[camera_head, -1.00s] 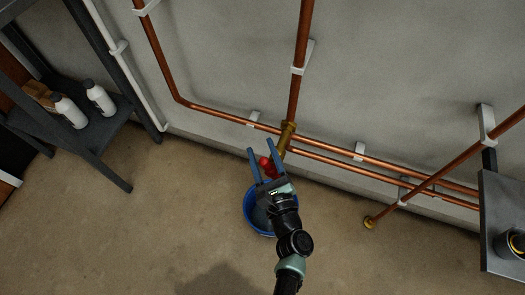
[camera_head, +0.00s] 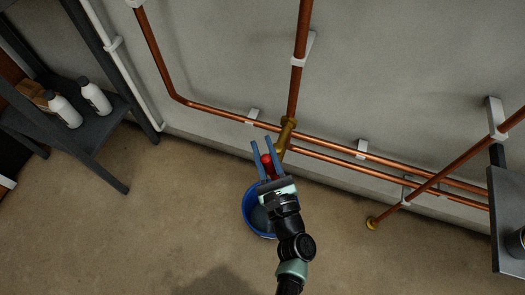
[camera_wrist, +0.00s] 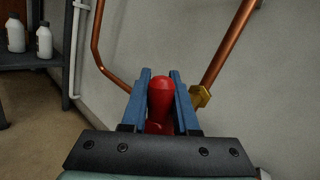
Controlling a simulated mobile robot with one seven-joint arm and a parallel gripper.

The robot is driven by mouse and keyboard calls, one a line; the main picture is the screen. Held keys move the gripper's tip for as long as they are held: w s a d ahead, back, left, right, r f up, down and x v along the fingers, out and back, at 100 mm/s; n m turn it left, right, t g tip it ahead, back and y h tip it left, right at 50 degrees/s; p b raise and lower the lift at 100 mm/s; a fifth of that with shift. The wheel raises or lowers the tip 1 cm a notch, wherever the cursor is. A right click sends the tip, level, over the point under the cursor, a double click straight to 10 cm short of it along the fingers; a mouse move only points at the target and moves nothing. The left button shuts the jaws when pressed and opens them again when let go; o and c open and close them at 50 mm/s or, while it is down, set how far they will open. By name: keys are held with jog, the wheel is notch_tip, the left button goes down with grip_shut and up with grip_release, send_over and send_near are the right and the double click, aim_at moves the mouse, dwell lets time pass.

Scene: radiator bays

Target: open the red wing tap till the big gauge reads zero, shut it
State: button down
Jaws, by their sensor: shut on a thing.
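The red wing tap (camera_head: 267,160) is at the lower end of a brass fitting (camera_head: 283,137) on the copper pipework by the wall. My gripper (camera_head: 261,142) has its two blue fingers on either side of the tap and is shut on it. In the wrist view the tap (camera_wrist: 161,88) stands upright between the fingers (camera_wrist: 160,74); its lower part is partly hidden. A blue bucket (camera_head: 247,206) stands on the floor below, partly hidden by my arm; its inside looks grey-blue. The big gauge is in neither view.
Copper pipes (camera_head: 220,113) run along the wall close to my gripper, with white clips. A dark shelf (camera_head: 100,137) with two white bottles (camera_head: 64,109) is at the left. A grey bench (camera_head: 508,215) is at the right edge. The floor between is clear.

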jog(key=c, duration=0.7)
grip_release()
jog(key=shift+s, duration=0.1)
jog(key=p+v, duration=0.2)
jog(key=v, duration=1)
jog(key=shift+s+d+p, duration=0.15)
jog(key=shift+s+p, duration=0.15)
jog(key=shift+s, duration=0.1)
